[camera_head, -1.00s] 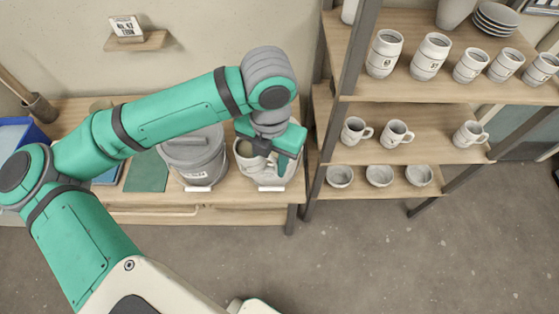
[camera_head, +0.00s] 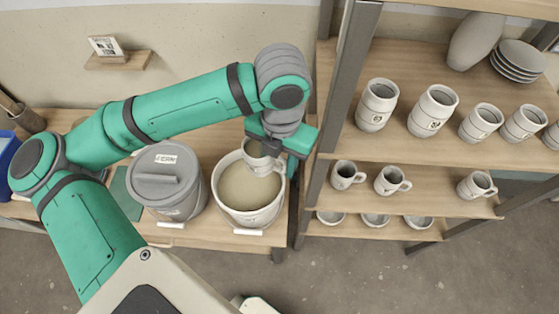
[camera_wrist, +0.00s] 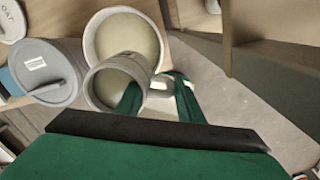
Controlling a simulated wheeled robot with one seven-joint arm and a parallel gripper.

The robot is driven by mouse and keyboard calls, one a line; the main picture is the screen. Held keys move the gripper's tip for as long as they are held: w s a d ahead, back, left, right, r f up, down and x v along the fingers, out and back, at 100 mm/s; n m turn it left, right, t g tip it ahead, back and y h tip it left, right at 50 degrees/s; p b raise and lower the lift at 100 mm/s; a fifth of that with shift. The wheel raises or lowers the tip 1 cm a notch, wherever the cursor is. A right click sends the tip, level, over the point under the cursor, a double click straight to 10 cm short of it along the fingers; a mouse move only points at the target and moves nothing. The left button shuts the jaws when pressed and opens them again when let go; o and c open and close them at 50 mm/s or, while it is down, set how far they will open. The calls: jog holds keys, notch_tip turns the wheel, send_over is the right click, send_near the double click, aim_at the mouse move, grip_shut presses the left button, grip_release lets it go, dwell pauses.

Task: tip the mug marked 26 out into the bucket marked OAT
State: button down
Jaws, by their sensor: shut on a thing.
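My gripper (camera_head: 284,150) is shut on a light grey mug (camera_head: 262,158) at its handle. The mug is over the open bucket (camera_head: 222,196), near its back right rim. Pale beige glaze fills much of the bucket. In the wrist view, the mug (camera_wrist: 92,92) overlaps the open bucket (camera_wrist: 90,40), and its mouth shows a beige inside. The mug's handle lies between my green fingers (camera_wrist: 158,88). Its tilt is hard to judge. The mug's number does not show, and the open bucket's label is too small to read. A round lid reading OAT (camera_wrist: 10,22) shows in the wrist view.
A grey lidded bucket (camera_head: 165,178) stands left of the open one. Shelving (camera_head: 345,110) with cups, mugs, bowls and plates stands close on the right, its post near my gripper. A small wall shelf (camera_head: 120,60) is at upper left.

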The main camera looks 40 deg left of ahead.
aim_at(280, 171)
jog(key=shift+w+f, duration=0.1)
jog(key=shift+f, duration=0.05)
jog(key=shift+f, duration=1.85)
jog(key=r+h, duration=0.1)
jog(key=h, duration=0.2)
jog(key=shift+d+r, duration=0.25)
jog(key=shift+r, duration=0.15)
jog(key=shift+d+f+t+h, duration=0.1)
jog(key=shift+d+t+h, duration=0.05)
jog(key=shift+t+h, duration=0.2)
